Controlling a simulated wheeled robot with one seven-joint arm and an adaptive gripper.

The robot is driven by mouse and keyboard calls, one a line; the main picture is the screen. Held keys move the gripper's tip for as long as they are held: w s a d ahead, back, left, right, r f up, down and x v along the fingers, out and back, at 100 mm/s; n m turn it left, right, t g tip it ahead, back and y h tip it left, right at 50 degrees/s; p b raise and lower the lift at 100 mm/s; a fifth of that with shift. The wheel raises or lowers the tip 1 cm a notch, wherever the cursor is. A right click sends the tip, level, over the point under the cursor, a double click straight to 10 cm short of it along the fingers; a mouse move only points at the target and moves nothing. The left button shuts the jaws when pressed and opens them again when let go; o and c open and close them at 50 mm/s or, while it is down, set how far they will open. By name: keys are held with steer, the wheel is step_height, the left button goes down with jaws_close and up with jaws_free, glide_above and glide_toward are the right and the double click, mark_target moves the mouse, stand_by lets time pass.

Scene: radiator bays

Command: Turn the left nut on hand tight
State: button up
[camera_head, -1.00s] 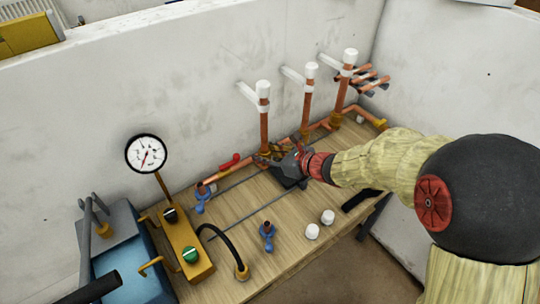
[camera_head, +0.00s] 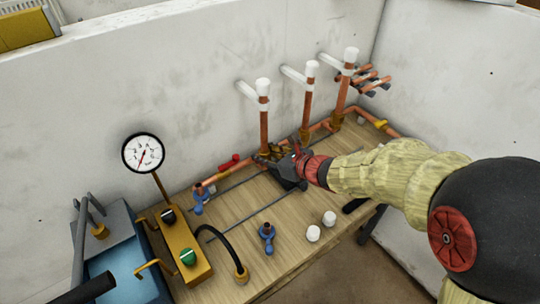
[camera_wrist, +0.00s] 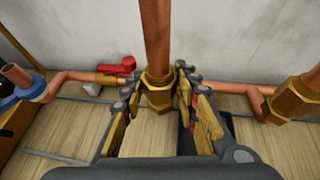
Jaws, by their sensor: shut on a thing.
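The left nut is a brass hex nut (camera_wrist: 158,92) at the foot of an upright copper pipe (camera_wrist: 156,40). In the wrist view my gripper (camera_wrist: 158,98) has its two brass-padded fingers on either side of this nut, shut on it. In the head view my gripper (camera_head: 276,156) is at the base of the leftmost capped riser (camera_head: 264,125); the fingers hide most of the nut there. A second brass nut (camera_wrist: 290,100) sits to the right on the neighbouring pipe joint.
A red-handled valve (camera_wrist: 118,68) lies on the pipe run to the left, close to my fingers. Blue valves (camera_head: 267,236), white caps (camera_head: 329,218) and a pressure gauge (camera_head: 144,153) with a pump stand on the bench. Two more risers (camera_head: 308,98) rise at the right.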

steer(key=shift+f+m+t+h+b, duration=0.1)
steer(key=shift+m+t+h+b, duration=0.5)
steer(key=shift+b, duration=0.9)
steer(key=shift+a+m+h, duration=0.1)
steer(key=shift+m+h, duration=0.2)
steer(key=shift+m, duration=0.1)
steer(key=o, duration=1)
steer(key=shift+o, duration=0.2)
